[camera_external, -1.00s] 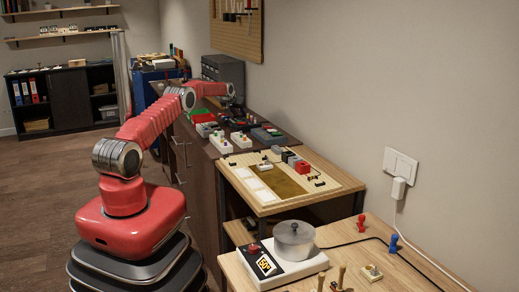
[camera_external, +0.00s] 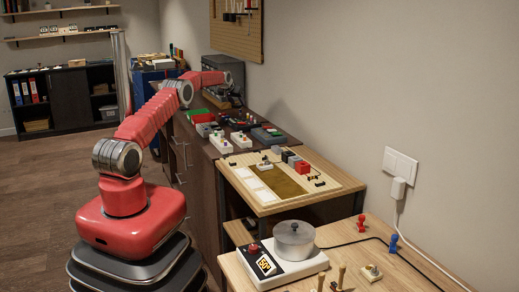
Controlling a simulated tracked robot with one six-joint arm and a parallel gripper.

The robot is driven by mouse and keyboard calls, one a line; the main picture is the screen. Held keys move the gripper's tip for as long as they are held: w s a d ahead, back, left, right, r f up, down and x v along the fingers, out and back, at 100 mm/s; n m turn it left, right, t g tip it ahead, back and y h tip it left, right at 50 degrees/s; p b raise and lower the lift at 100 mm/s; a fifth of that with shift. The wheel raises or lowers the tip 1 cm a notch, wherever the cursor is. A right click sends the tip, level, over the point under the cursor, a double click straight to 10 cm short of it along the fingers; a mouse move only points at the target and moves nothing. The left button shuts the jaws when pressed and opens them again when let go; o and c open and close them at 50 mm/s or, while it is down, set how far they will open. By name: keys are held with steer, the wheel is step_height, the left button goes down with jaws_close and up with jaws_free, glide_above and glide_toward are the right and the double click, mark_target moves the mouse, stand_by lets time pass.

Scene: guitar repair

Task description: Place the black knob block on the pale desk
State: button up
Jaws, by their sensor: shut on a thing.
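My gripper (camera_external: 231,94) is at the far end of my red arm, over the back part of the dark counter (camera_external: 205,148). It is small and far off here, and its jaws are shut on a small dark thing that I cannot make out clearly. I cannot tell surely whether that is the black knob block. A pale-topped desk (camera_external: 240,196) with a raised light board stands nearer the camera, well away from my gripper. A light-wood table (camera_external: 350,238) stands in the foreground.
White, grey, red and green blocks crowd the dark counter. The pale desk bears several small blocks along its back. A white hot plate (camera_external: 312,262) with a pot (camera_external: 294,240) and red and blue pegs are on the front table. A wall bounds the right.

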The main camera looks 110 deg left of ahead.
steer(key=s+d, duration=1.3)
steer(key=shift+d, duration=0.1)
steer(key=shift+w, duration=0.1)
stand_by(1.2)
